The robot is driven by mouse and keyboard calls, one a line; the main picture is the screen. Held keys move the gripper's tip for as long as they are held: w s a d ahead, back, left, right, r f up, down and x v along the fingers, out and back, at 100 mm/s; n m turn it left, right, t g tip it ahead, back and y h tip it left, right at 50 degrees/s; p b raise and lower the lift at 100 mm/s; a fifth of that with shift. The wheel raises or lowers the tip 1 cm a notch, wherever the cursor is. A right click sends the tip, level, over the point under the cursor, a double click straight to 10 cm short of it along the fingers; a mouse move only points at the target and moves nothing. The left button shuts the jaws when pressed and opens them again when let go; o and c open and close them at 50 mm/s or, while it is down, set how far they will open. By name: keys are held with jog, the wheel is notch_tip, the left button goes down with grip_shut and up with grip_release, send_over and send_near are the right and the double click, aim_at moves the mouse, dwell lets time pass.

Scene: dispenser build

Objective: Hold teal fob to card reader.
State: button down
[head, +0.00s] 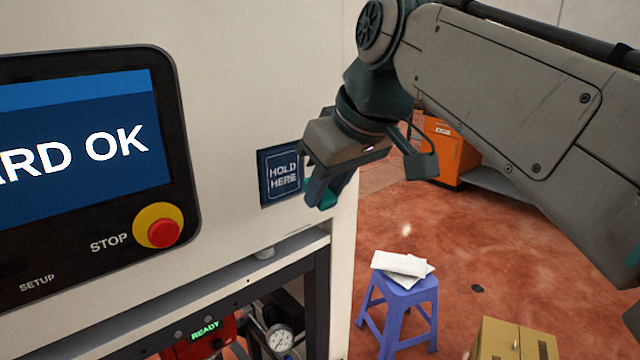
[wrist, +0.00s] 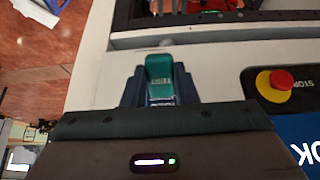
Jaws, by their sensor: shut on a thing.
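The card reader (head: 283,173) is a dark blue panel marked "HOLD HERE" on the white machine's front, at the centre of the head view. My gripper (head: 325,196) is just right of the panel, close to the machine face. It is shut on the teal fob (wrist: 159,71), which sticks out between the fingers in the wrist view. Only a small teal part shows in the head view. I cannot tell whether the fob touches the reader. The screen (head: 80,130) reads "ARD OK", its left part cut off.
A red stop button (head: 163,233) on a yellow base is left of the reader. Below is an open bay with a gauge (head: 280,338) and a green "READY" light. A blue stool (head: 398,300) with papers and a cardboard box (head: 512,342) stand on the red floor at right.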

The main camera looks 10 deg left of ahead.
jog(key=s+d+b, duration=0.1)
jog(key=s+d, duration=0.2)
jog(key=shift+d, duration=0.25)
jog(key=shift+w, duration=0.1)
